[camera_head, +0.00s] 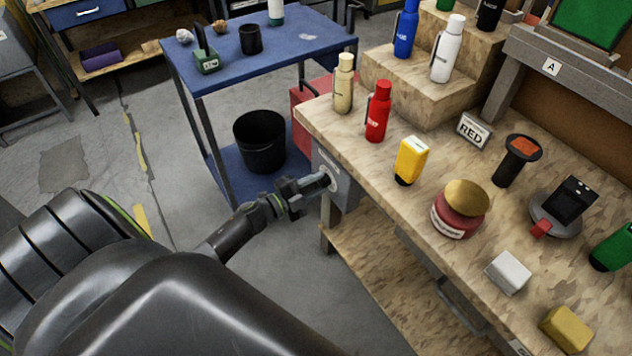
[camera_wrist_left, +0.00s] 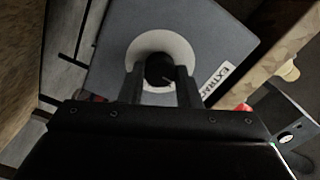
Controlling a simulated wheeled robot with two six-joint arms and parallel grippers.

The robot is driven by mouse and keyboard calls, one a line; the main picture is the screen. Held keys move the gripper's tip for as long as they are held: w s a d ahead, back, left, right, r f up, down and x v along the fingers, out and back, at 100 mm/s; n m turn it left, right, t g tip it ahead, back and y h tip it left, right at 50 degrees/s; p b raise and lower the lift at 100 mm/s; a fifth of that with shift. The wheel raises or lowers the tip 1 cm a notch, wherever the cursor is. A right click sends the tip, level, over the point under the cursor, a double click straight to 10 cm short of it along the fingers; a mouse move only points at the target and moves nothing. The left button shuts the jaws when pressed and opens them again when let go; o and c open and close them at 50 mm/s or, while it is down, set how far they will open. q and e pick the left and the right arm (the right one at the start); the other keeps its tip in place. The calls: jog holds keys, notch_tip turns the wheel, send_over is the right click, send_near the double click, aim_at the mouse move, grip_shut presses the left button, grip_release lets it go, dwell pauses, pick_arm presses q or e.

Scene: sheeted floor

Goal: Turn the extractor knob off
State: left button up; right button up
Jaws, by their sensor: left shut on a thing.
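The extractor knob (camera_wrist_left: 159,70) is a small black knob on a pale round disc, on a grey panel (camera_wrist_left: 110,70) with a partly visible label reading "EXTRAC" (camera_wrist_left: 216,78). In the head view the grey panel (camera_head: 344,186) is fixed at the end of the wooden workbench. My left gripper (camera_wrist_left: 160,85) is shut on the knob, with one finger on each side of it. It also shows in the head view (camera_head: 326,183), reaching the panel from the left. The knob itself is hidden by the fingers there. My right gripper is in neither view.
The workbench (camera_head: 405,215) holds a red bottle (camera_head: 377,112), a cream bottle (camera_head: 343,85), a yellow container (camera_head: 411,160) and a red jar (camera_head: 458,212) near the panel. A blue table (camera_head: 290,48) and black bin (camera_head: 260,140) stand behind my left gripper. Floor below is clear.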

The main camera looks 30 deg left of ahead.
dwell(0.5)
pick_arm(q)
jog(key=o, duration=1)
jog(key=b+v, duration=0.2)
jog(key=v, duration=1.5)
jog(key=shift+s+a, duration=0.15)
jog(key=shift+s, duration=0.05)
jog(key=shift+f, duration=0.1)
